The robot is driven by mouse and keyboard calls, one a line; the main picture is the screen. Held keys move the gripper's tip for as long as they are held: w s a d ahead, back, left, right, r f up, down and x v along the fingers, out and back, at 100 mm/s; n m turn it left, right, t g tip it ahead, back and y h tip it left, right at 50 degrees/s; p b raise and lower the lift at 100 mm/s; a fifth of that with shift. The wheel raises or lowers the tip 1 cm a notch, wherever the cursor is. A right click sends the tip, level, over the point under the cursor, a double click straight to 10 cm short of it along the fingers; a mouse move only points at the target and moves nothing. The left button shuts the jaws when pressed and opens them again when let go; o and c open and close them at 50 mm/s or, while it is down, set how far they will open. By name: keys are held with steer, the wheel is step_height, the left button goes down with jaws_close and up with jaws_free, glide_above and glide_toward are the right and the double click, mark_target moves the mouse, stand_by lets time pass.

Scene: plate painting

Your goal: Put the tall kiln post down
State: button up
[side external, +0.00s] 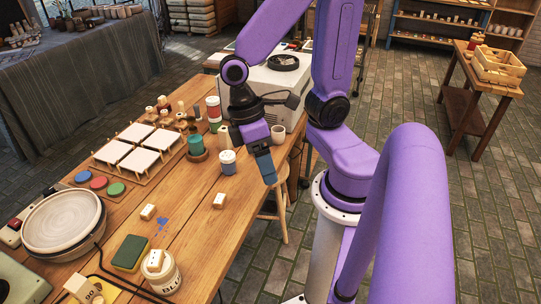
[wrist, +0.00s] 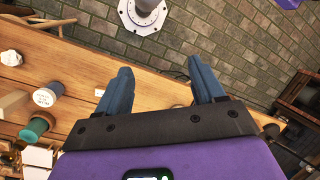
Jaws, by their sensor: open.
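My gripper (side external: 265,166) is at the right edge of the wooden table, fingers pointing down. In the wrist view my gripper (wrist: 162,85) has its two blue fingers wide apart, with nothing between them but the table edge and floor behind. Small pale blocks stand on the table: one block (side external: 148,212) left of centre, another block (side external: 219,201) nearer my gripper, and a third block (side external: 155,261) on top of the white jar marked BLU (side external: 163,278). I cannot tell which thing, if any, is the tall kiln post.
A white-lidded jar (side external: 228,163) and a green spool-like thing (side external: 195,146) on a brown base stand left of my gripper. Beyond are white tiles (side external: 138,159) on a rack and a white machine (side external: 272,85). A round wheel (side external: 62,222) is at left. Mid-table wood is largely clear.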

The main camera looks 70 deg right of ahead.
steer(key=shift+s+a+r+n+t, duration=0.1)
steer(key=shift+s+r+n+t, duration=0.2)
steer(key=shift+r+n+t, duration=0.45)
steer(key=shift+s+a+r+n+t, duration=0.1)
steer(key=shift+s+n+t, duration=0.25)
steer(key=shift+n, duration=0.7)
steer(key=shift+s+a+r+n+t, duration=0.1)
steer(key=shift+s+r+n+t, duration=0.1)
steer(key=shift+r+n+t, duration=0.45)
steer(key=shift+f+n, duration=0.2)
steer(key=shift+n, duration=0.05)
